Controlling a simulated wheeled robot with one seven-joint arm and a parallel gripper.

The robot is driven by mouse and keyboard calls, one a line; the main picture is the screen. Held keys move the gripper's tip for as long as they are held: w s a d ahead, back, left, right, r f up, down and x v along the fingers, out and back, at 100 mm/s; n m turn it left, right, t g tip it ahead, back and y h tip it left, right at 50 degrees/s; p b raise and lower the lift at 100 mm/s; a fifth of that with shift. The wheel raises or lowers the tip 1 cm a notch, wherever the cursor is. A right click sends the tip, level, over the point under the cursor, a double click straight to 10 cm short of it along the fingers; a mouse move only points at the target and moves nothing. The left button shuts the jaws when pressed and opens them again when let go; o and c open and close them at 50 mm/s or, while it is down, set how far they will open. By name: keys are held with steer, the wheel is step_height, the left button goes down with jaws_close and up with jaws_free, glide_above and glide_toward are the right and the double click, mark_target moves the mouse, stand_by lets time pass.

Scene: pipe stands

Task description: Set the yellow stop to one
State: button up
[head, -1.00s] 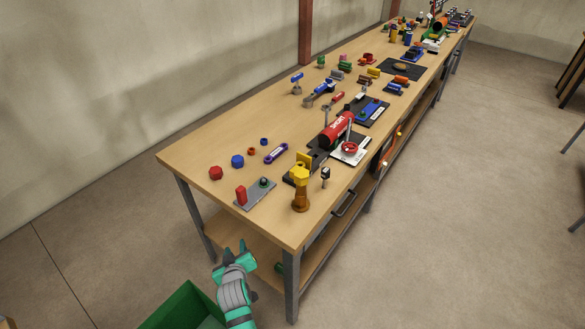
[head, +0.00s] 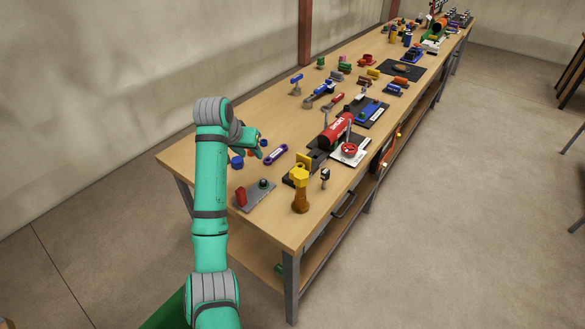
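A yellow block (head: 303,160) sits on a dark base plate (head: 292,181) near the front of the bench; it may be the yellow stop. Just in front of it stands a brown-orange post (head: 300,199) with a yellow head (head: 299,175), which partly covers the block and plate. No scale or mark can be read at this size. My gripper (head: 261,148) is above the bench's near left part, left of the yellow block and apart from it. Its fingers are small and seen from the side, so their opening is unclear. I see nothing held in it.
A grey plate (head: 247,197) with a red block (head: 240,196), a blue piece (head: 237,162) and a purple link (head: 276,154) lie close to my gripper. Bare wood (head: 274,225) shows at the front.

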mark_target(294, 170)
steer(key=s+d+r+m+g, duration=0.2)
steer(key=d+m, duration=0.3)
steer(key=d, duration=0.6)
steer(key=shift+h, duration=0.4)
steer(key=x, duration=1)
steer(key=shift+s+f, duration=0.15)
jaws_close()
